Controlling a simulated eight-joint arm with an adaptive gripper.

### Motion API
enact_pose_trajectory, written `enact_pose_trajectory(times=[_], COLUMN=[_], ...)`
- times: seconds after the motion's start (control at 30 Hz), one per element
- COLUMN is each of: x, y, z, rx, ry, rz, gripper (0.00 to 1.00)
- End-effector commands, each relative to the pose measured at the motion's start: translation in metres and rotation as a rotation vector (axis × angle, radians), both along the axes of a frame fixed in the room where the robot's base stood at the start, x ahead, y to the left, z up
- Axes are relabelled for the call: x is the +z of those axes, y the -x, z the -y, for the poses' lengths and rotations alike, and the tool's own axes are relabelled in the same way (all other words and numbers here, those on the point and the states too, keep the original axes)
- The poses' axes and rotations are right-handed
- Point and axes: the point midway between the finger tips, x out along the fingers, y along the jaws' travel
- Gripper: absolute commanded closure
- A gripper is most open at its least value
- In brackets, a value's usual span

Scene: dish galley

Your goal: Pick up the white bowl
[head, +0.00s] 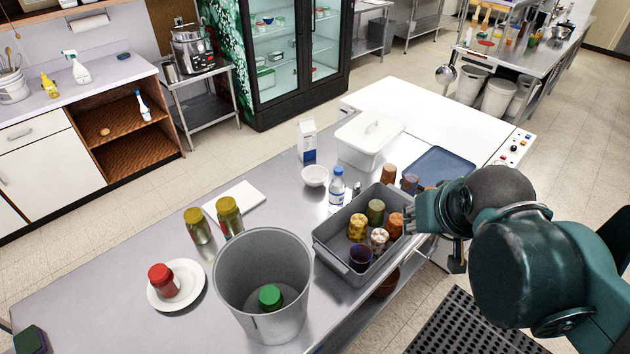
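The white bowl (315,176) is small and stands upright on the steel table (150,245), near the table's far edge. It is between a milk carton (308,141) and a clear bottle with a blue cap (336,190). My gripper (412,222) is at the right, at the end of my dark green arm, beside the grey bin of jars. It is well apart from the bowl, to its right and nearer the camera. Its fingers are small and partly covered by the arm, so their opening is unclear.
A grey bin (330,258) of several jars lies between my gripper and the bowl. A white lidded container (370,137) and a blue tray (440,167) are behind. A large grey bucket (235,295), two jars (198,226) and a white board (234,200) stand left.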

Motion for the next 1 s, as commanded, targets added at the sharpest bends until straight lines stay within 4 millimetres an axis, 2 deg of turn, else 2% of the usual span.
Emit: enact_pose_trajectory(times=[0.5,1.0], x=[0.019,0.022], y=[-0.08,-0.166], z=[-0.002,-0.013], rx=[-0.071,-0.158], ry=[0.065,0.137], rz=[-0.065,-0.102], gripper=[0.71,0.71])
